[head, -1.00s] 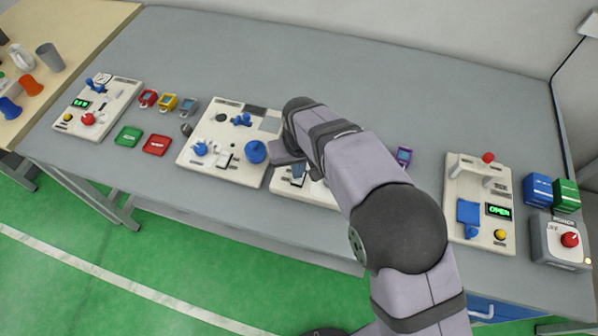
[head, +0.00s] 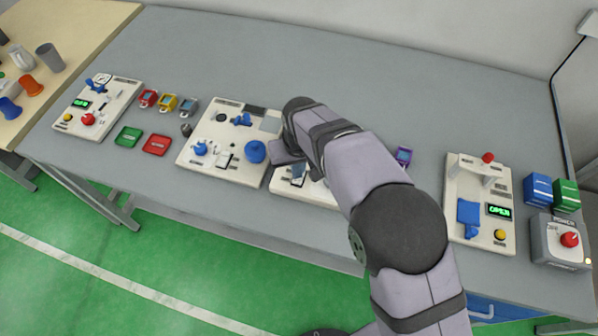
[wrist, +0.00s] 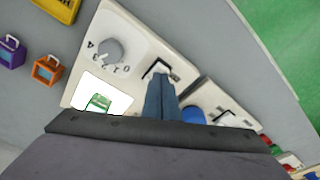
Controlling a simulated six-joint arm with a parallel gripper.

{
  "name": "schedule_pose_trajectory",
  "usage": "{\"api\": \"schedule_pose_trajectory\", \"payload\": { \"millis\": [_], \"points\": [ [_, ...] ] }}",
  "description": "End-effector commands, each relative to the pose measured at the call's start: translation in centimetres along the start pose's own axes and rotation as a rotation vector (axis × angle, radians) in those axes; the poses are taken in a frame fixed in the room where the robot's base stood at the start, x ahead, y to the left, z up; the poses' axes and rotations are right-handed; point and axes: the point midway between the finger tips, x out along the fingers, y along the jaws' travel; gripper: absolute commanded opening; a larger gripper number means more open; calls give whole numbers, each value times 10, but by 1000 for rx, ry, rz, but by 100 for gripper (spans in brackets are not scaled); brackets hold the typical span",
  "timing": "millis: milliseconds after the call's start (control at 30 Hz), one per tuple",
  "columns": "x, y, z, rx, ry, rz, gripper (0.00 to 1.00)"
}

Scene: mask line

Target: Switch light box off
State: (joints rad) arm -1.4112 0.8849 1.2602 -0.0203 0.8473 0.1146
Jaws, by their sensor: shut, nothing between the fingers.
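The light box panel (wrist: 88,78) is an off-white board with a grey dial marked with numbers. On it, a bright white lit square (wrist: 118,101) shows a green shape, partly cut off by my gripper body. A small dark-framed switch (wrist: 150,69) sits beside the dial. My gripper (wrist: 160,80) is shut and empty, its blue-grey fingers at the switch and covering part of it. I cannot tell whether they touch it. In the head view, my arm hides most of this panel (head: 283,188), and my gripper (head: 298,180) points down over it.
Another white board (head: 190,157) with blue parts stands close to the left. A blue round part (wrist: 193,116) lies right of my fingers in the wrist view. Small orange (wrist: 46,69) and purple (wrist: 11,52) items lie at the left. The table behind is clear.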

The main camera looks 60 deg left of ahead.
Motion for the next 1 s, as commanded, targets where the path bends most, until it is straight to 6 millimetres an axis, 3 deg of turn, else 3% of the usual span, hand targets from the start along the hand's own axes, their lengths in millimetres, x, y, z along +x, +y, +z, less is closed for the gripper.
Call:
{"api": "schedule_pose_trajectory", "payload": {
  "millis": [1000],
  "points": [
    [9, 0, 1, 0, 0, 0, 0]
  ]
}}
